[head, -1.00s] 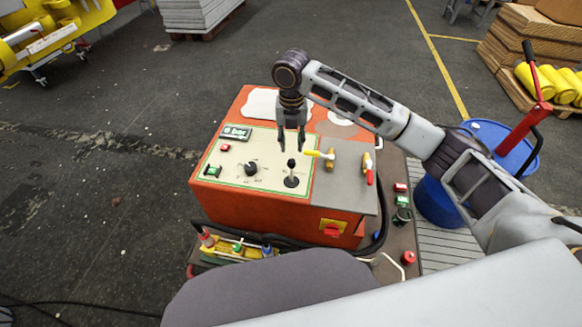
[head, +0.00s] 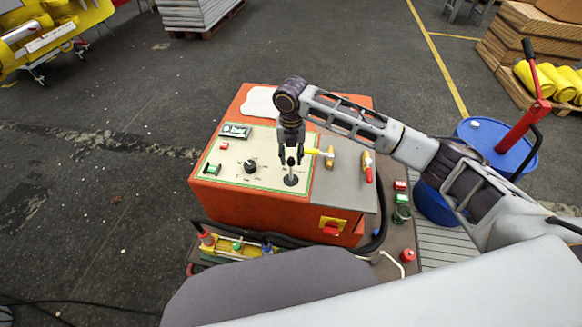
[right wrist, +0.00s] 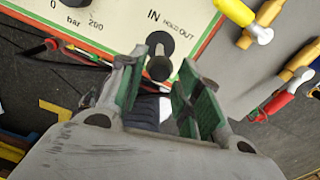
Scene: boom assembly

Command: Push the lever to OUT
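The lever (head: 291,172) with a black ball knob stands on the pale panel of the orange control box. In the right wrist view its knob (right wrist: 159,68) shows at the fingertips, in front of its dark round base (right wrist: 160,43). The marking "IN HOLD OUT" (right wrist: 172,26) runs beside it. My right gripper (head: 291,158) points down from above, its tips around the height of the knob. In the right wrist view its green-padded fingers (right wrist: 162,75) are apart, with the knob in the gap; I cannot tell whether either touches it. My left gripper is not in view.
A yellow-handled valve (head: 322,153) sits just right of the lever, close to my right gripper. A red-handled valve (head: 367,168) is farther right. A black dial (head: 250,167) is on the panel to the left. A blue drum (head: 495,150) stands beside the box.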

